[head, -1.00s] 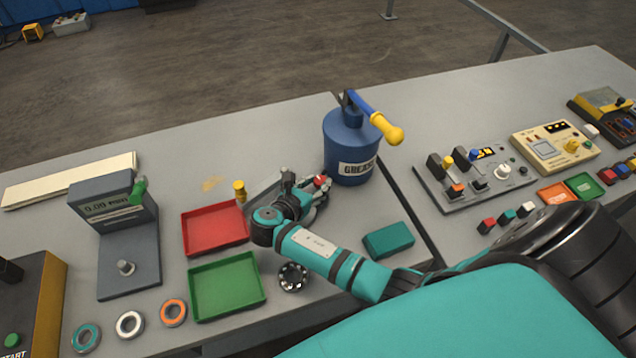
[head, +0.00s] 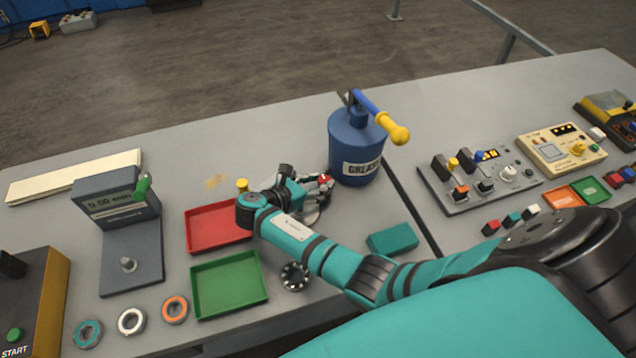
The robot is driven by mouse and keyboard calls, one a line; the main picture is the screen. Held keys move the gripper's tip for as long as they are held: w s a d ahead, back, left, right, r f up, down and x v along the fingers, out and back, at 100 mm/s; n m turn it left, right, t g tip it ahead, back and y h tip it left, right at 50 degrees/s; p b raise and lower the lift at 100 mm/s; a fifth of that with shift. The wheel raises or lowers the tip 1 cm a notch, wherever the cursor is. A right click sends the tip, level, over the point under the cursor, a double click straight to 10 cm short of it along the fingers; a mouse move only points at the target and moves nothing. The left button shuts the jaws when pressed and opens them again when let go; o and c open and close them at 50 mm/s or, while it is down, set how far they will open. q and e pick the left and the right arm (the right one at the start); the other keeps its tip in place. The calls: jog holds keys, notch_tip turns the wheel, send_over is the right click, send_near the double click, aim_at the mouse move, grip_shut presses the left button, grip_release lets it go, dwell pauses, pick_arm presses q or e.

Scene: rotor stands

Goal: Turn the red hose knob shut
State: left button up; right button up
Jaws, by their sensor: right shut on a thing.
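The red hose knob (head: 323,178) shows as a small red piece at the lower left of the blue grease canister (head: 357,140). My right gripper (head: 322,184) is at the knob, shut on it, with its fingers partly hiding the knob and whatever it is mounted on. My right arm reaches in from the lower right and bends at the wrist left of the canister. The knob's exact angle is too small to tell. My left gripper is not in view.
The canister's yellow-tipped handle (head: 395,130) juts out to the right. A red tray (head: 218,247), a green tray (head: 230,308) and a teal block (head: 392,238) lie near my arm. A switch panel (head: 475,200) stands to the right.

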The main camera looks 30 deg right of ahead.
jog(key=o, duration=1.1)
jog(key=shift+o, duration=0.2)
jog(key=v, duration=0.7)
jog(key=shift+a+r, duration=0.15)
jog(key=shift+s, duration=0.1)
